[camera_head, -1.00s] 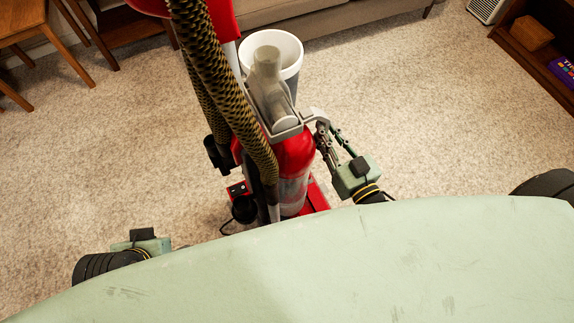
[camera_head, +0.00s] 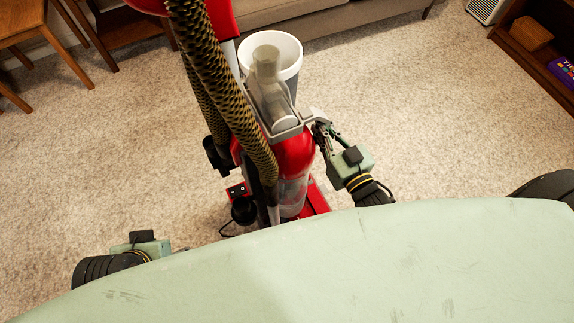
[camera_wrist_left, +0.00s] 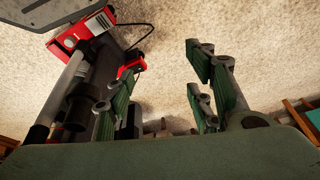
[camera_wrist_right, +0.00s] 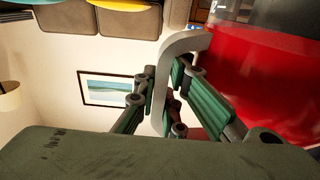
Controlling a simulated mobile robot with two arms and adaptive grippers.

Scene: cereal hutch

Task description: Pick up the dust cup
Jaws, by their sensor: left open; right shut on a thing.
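The dust cup (camera_head: 296,153) is the red-topped cylinder with a clear lower part on the upright vacuum cleaner. A light grey handle (camera_head: 317,114) sticks out from its right side. My right gripper (camera_head: 319,130) is shut on that handle. In the right wrist view the pale handle (camera_wrist_right: 185,46) passes between the fingers (camera_wrist_right: 163,85), beside the red body of the cup (camera_wrist_right: 262,75). My left gripper (camera_wrist_left: 158,65) is open and empty, low at the vacuum's left; in the head view its fingers are mostly hidden.
The patterned hose (camera_head: 222,85) hangs in front of the vacuum's left side. A white-rimmed bin (camera_head: 289,46) stands just behind. The vacuum's red base (camera_head: 316,199) is on the carpet. A sofa (camera_head: 335,14) is behind and a wooden shelf (camera_head: 530,60) far right. Carpet is clear on both sides.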

